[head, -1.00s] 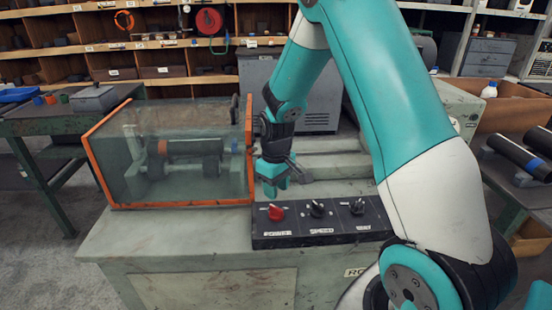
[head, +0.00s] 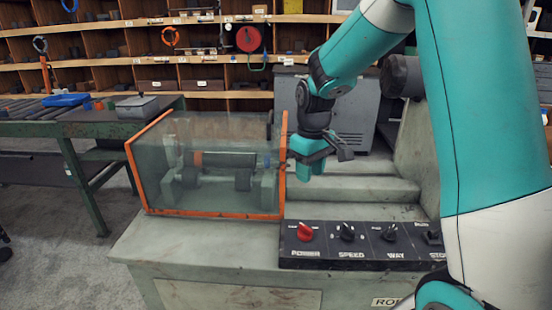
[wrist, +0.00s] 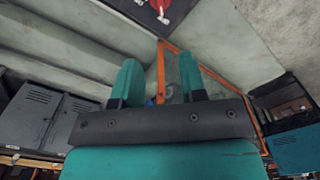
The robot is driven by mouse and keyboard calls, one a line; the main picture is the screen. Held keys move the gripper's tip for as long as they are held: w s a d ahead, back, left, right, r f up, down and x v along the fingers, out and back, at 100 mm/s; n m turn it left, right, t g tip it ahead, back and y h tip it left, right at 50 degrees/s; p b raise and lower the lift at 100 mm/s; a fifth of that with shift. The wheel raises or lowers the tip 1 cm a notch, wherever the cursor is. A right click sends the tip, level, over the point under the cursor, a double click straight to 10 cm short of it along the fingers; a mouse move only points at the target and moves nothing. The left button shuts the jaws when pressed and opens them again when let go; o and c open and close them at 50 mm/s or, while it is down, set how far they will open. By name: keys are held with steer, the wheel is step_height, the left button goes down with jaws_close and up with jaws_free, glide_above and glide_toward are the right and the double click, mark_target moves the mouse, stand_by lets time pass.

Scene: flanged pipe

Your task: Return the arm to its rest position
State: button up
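My gripper (head: 306,168) hangs in the air at the right edge of the orange-framed guard, above and behind the control panel. In the wrist view its two teal fingers (wrist: 158,72) stand apart with nothing held between them. My arm reaches in from the right side of the head view, bent down towards the gripper. The control panel (head: 335,262) has a red knob (head: 305,232) labelled POWER and black knobs labelled SPEED (head: 347,231) and WAY (head: 390,233).
The clear guard with orange edges (head: 140,175) covers a dark pipe (head: 228,160) on the machine bench (head: 190,250). A green table (head: 90,128) stands at left. Shelves (head: 110,75) and a grey cabinet (head: 355,110) stand behind.

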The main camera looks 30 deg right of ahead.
steer(key=s+a+r+n+y, duration=0.2)
steer(key=s+a+r, duration=0.1)
steer(key=s+a, duration=0.8)
steer(key=s+a+r+n+y, duration=0.2)
steer(key=s+a+r, duration=0.2)
steer(key=s+a, duration=0.7)
steer(key=shift+s+a+r+n, duration=0.15)
steer(key=shift+s+r+n, duration=0.05)
steer(key=shift+r+n, duration=0.1)
